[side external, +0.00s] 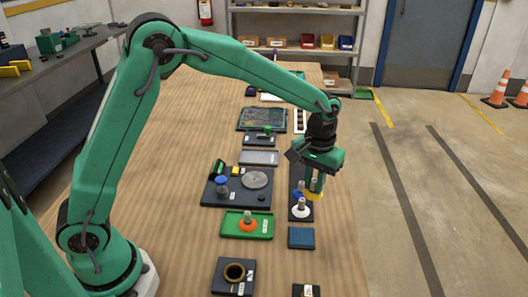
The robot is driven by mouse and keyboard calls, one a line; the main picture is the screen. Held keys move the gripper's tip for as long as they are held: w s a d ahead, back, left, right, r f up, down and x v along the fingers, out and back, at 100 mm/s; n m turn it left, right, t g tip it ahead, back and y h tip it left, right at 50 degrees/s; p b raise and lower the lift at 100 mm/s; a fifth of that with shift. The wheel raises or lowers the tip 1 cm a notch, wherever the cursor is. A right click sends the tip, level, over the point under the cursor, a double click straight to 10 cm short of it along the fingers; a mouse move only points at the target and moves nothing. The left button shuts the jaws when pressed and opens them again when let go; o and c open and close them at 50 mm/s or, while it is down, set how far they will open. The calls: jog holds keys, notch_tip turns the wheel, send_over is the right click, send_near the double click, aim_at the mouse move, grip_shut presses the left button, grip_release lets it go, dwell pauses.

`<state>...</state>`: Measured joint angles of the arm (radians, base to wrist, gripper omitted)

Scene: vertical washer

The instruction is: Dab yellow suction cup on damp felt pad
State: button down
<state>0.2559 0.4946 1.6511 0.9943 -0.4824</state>
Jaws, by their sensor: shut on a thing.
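My gripper (314,181) points down at the right side of the wooden table, shut on the yellow suction cup (314,196). The cup's yellow rim shows below the fingers; its upper part is hidden between them. It hangs beside the dark stand that carries a blue cup (298,194) and a white cup (301,212). A flat blue square (301,238) lies nearer the camera, below the cup in the picture. It looks like the felt pad, but its dampness cannot be told. The yellow cup is apart from it.
A green tray (232,231) with an orange cup (247,225) lies left of the blue square. A dark plate (211,198) with a grey disc stands behind it. A dark block with a brass ring (234,272) is at the front. Bare table lies at the left.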

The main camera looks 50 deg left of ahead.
jog(key=s+d+f, duration=0.1)
jog(key=s+d, duration=0.1)
jog(key=s, duration=0.4)
jog(key=shift+d+f, duration=0.4)
jog(key=shift+f, duration=0.15)
jog(key=shift+f, duration=2.85)
jog(key=shift+f, duration=0.6)
dwell(0.4)
notch_tip(320, 180, up, 7)
dwell(1.3)
jog(key=shift+r, duration=0.1)
dwell(0.4)
